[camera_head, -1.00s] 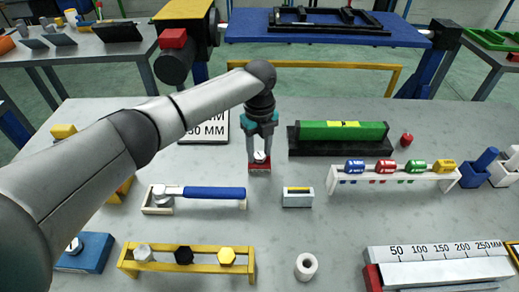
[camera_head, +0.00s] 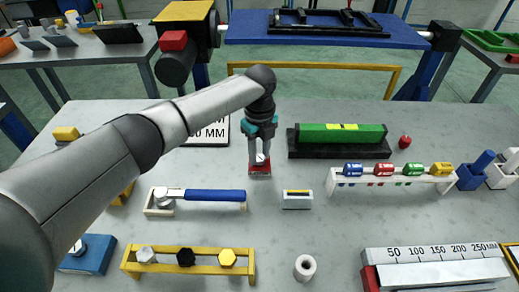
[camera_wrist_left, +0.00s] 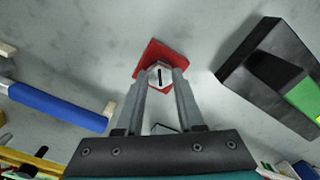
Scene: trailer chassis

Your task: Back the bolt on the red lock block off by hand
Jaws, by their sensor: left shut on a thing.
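The red lock block (camera_head: 260,171) sits on the grey table, near the middle. Its pale bolt stands up from the top, and the head with a dark line across it shows in the left wrist view (camera_wrist_left: 160,75). My left gripper (camera_head: 259,161) points straight down over the block, with its two fingers shut on the bolt head, one on each side. In the left wrist view the red block (camera_wrist_left: 148,52) appears tilted around the bolt. The fingers hide part of the bolt and block. My right gripper is not in view.
A blue-handled wrench (camera_head: 214,195) lies on a holder at the near left. A small white block (camera_head: 297,200) stands at the near right. A green block (camera_head: 342,133) on a black base is at the right. A yellow bolt rack (camera_head: 188,270) is in front.

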